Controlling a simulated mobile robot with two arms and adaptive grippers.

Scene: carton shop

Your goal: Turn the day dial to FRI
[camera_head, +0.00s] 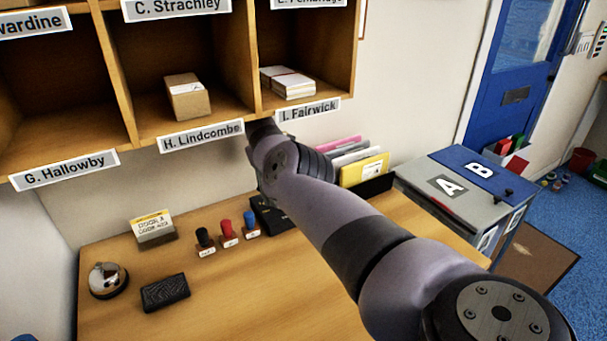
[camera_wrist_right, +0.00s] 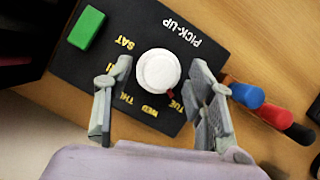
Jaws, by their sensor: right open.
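The day dial is a white round knob (camera_wrist_right: 158,70) on a black panel (camera_wrist_right: 200,18) marked PICK-UP. Its red mark points toward TUE. The WED, THU and SAT labels show; the FRI label is mostly hidden by a finger. My right gripper (camera_wrist_right: 160,88) is open, with one finger on each side of the knob and gaps between. In the head view my right arm covers most of the panel (camera_head: 268,213), and the gripper is hidden. My left gripper is not in view.
A green block (camera_wrist_right: 86,27) is on the panel. Black, red and blue stamps (camera_head: 228,233) stand close by. A bell (camera_head: 108,280), a sign and a black pad (camera_head: 165,292) are to the left. Pigeonholes (camera_head: 183,130) hang above. The front desk (camera_head: 250,300) is clear.

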